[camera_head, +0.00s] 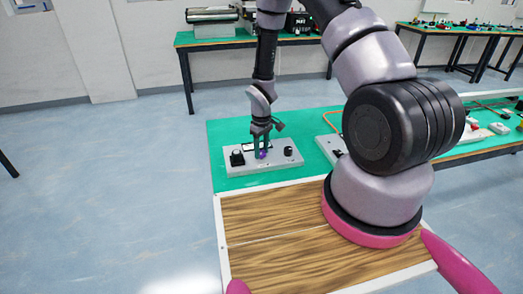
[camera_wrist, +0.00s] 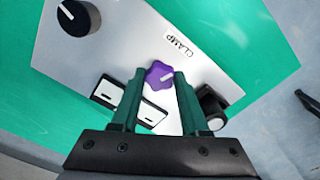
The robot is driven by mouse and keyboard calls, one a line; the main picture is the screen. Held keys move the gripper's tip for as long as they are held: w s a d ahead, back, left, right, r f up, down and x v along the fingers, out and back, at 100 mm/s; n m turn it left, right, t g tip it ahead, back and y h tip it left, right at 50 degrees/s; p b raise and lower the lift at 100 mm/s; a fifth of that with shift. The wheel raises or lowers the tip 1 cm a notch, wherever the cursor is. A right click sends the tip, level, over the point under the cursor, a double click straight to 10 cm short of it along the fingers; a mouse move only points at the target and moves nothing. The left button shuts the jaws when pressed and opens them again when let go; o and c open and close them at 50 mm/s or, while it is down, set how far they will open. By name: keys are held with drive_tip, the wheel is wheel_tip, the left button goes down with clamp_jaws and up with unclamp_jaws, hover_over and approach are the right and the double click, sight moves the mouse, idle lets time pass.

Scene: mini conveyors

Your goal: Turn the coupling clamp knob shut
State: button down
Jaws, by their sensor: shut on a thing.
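In the head view my gripper (camera_head: 262,150) points down at the panel (camera_head: 280,163), and the purple knob (camera_head: 262,154) shows small between the fingers. The knob's lower side is partly hidden by the fingers in the wrist view.
A black round knob (camera_wrist: 75,17) is on the panel at upper left in the wrist view. A black part (camera_wrist: 212,105) stands close to the right finger, and white rocker switches (camera_wrist: 108,92) lie by the left finger. The green table (camera_head: 225,130) is bare around the panel's left side.

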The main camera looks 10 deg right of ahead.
sight(261, 152)
drive_tip(key=m, duration=0.4)
drive_tip(key=shift+m, duration=0.3)
idle(0.3)
drive_tip(key=shift+c, duration=2)
unclamp_jaws()
drive_tip(key=shift+r, duration=0.1)
wheel_tip(261, 152, up, 11)
drive_tip(key=shift+f, duration=0.2)
